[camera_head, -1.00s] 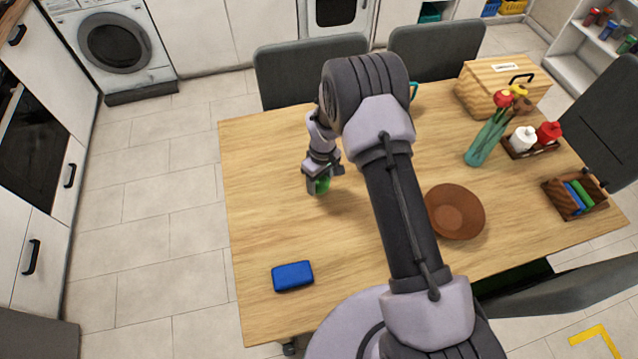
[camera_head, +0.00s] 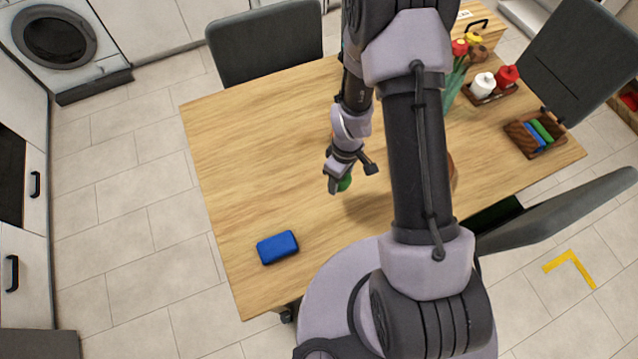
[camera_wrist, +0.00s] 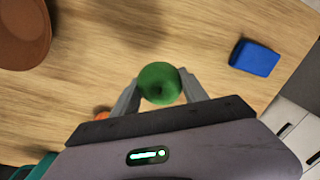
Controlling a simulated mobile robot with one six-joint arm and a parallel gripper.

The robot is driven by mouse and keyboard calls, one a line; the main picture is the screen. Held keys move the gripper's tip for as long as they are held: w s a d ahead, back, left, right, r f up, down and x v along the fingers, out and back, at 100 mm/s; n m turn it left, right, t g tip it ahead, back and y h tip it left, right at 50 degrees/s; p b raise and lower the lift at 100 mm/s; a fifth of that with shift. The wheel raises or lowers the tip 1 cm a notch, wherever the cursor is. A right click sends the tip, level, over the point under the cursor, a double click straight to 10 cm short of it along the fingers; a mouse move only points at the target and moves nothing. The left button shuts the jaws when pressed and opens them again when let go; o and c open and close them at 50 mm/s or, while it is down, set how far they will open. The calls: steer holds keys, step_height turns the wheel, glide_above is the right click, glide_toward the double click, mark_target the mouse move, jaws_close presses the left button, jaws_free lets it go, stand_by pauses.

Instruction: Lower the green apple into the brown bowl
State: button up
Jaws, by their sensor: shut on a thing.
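My gripper (camera_head: 338,181) is shut on the green apple (camera_head: 345,183) and holds it above the wooden table (camera_head: 240,150). The wrist view shows the green apple (camera_wrist: 158,83) between the two fingers of my gripper (camera_wrist: 160,88). The brown bowl (camera_wrist: 24,32) lies at the upper left of the wrist view, apart from the apple, and its visible part looks empty. In the head view the brown bowl (camera_head: 453,174) is mostly hidden behind my arm, with only a sliver of its right edge showing.
A blue box-shaped item (camera_head: 277,247) lies near the table's front left. A dark wooden holder (camera_head: 535,134), a tray with white and red bottles (camera_head: 484,84) and a flower vase (camera_head: 453,87) stand at the right. An orange object (camera_wrist: 102,111) shows beside my gripper.

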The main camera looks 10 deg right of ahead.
steer(key=w+d+r, duration=0.1)
steer(key=d, duration=1.1)
steer(key=w+d+r, duration=0.1)
steer(key=d, duration=1.1)
steer(key=shift+w+d+b, duration=0.3)
steer(key=shift+d+b, duration=0.1)
steer(key=shift+f, duration=0.1)
steer(key=shift+f+b, duration=2)
steer(key=shift+f, duration=0.45)
steer(key=shift+f+b, duration=0.7)
steer(key=shift+f, duration=0.25)
steer(key=o, duration=1.5)
steer(key=shift+r, duration=0.1)
